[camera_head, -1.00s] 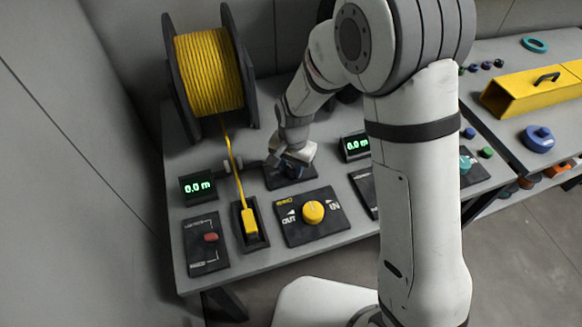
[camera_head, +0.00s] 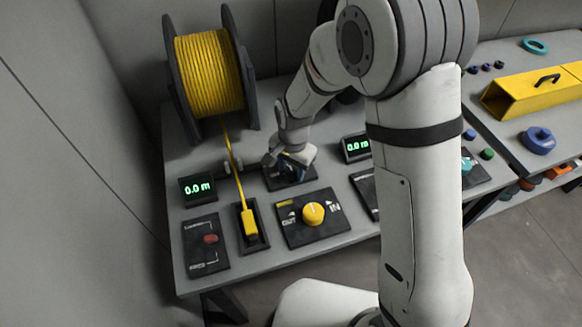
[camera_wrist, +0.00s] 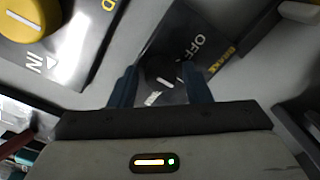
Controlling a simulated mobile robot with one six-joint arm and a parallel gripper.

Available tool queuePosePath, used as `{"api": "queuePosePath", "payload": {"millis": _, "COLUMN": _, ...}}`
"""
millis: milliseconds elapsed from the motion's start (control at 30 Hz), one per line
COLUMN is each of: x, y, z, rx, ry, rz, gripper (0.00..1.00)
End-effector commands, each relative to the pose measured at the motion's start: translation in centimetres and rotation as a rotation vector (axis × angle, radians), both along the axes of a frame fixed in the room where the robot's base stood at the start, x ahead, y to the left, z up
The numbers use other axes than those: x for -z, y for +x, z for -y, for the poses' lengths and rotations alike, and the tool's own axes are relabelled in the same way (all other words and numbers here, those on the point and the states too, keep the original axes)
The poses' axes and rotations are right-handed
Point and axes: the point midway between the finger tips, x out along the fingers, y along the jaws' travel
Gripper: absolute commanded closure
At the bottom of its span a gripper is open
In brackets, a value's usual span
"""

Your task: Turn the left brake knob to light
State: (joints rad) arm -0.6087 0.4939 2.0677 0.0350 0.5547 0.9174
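The left brake panel is dark with "OFF" and a yellow "BRAKE" label (camera_wrist: 222,58); it also shows in the head view (camera_head: 290,182). Its black knob (camera_wrist: 163,72) has a white pointer line and shows between my fingers in the wrist view. In the head view my gripper hides this knob. My gripper (camera_wrist: 160,84) is over the panel, one dark blue finger on each side of the knob; it also shows in the head view (camera_head: 286,166). I cannot tell whether the fingers touch the knob.
A yellow knob (camera_head: 313,212) sits on the IN/OUT panel in front. To the left are a yellow connector (camera_head: 250,224), a red switch (camera_head: 211,239) and a 0.0 m display (camera_head: 198,188). A yellow cable spool (camera_head: 208,72) stands behind. A second display (camera_head: 355,147) is to the right.

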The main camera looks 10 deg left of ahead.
Motion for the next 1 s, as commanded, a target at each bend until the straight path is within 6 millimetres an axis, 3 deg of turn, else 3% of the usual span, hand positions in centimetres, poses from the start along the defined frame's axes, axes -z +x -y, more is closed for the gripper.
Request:
{"api": "queuePosePath", "payload": {"millis": 367, "x": -0.3, "y": 0.0, "z": 0.0, "rx": 0.0, "ry": 0.001, "rz": 0.001, "gripper": 0.48}}
{"api": "queuePosePath", "payload": {"millis": 800, "x": -6.8, "y": -0.1, "z": 0.2, "rx": 0.0, "ry": 0.002, "rz": 0.003, "gripper": 0.48}}
{"api": "queuePosePath", "payload": {"millis": 1000, "x": -7.8, "y": -0.1, "z": 0.3, "rx": 0.0, "ry": 0.0, "rz": 0.0, "gripper": 0.48}}
